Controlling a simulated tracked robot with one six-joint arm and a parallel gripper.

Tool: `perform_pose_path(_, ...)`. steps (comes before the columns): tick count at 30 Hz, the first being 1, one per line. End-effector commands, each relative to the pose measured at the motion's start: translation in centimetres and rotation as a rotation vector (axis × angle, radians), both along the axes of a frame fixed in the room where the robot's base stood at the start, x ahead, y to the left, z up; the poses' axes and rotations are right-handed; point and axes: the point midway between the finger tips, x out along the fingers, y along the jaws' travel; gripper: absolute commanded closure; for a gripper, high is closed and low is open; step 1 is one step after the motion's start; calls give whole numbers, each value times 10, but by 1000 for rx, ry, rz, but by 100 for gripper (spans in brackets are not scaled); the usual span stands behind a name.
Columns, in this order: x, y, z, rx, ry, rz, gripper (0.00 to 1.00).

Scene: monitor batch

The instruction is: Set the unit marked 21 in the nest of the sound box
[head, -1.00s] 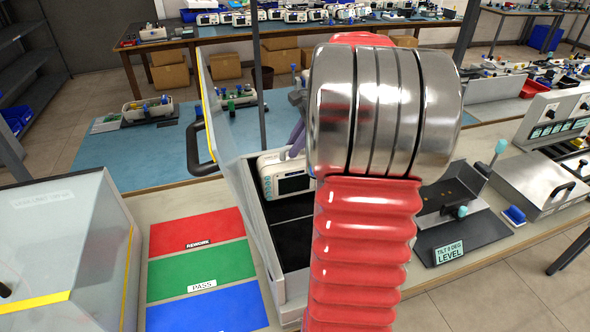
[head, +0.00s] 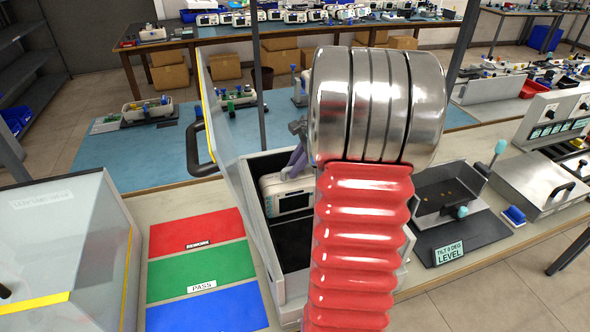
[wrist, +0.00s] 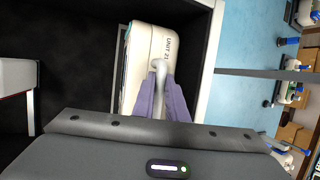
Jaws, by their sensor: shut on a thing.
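The unit marked 21 (head: 288,197) is a white case with a dark screen on its front. The wrist view shows its "UNIT 21" label (wrist: 169,48). My gripper (head: 299,160) is shut on the unit's top handle with its purple fingers, also seen in the wrist view (wrist: 161,85). The sound box (head: 270,255) is a pale open box with a dark lining, its lid (head: 226,125) raised at the left. The unit is at the far end inside its opening. My arm hides the box's right part, and I cannot tell whether the unit touches the floor or nest.
Red, green and blue mats (head: 196,262) lie left of the box, beside a clear-sided cover (head: 75,250). A tilt stand (head: 447,197) and a metal case (head: 545,185) stand to the right. A pale block (wrist: 15,76) shows left in the wrist view.

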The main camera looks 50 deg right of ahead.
Motion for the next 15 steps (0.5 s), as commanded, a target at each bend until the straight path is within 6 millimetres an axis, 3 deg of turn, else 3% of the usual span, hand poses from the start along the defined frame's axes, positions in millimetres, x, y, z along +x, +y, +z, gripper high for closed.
perform_pose_path(11,0,-1,-10,-3,-3,-1,100)
perform_pose_path(12,0,0,-11,0,0,0,85)
perform_pose_path(15,0,0,-11,0,0,0,78)
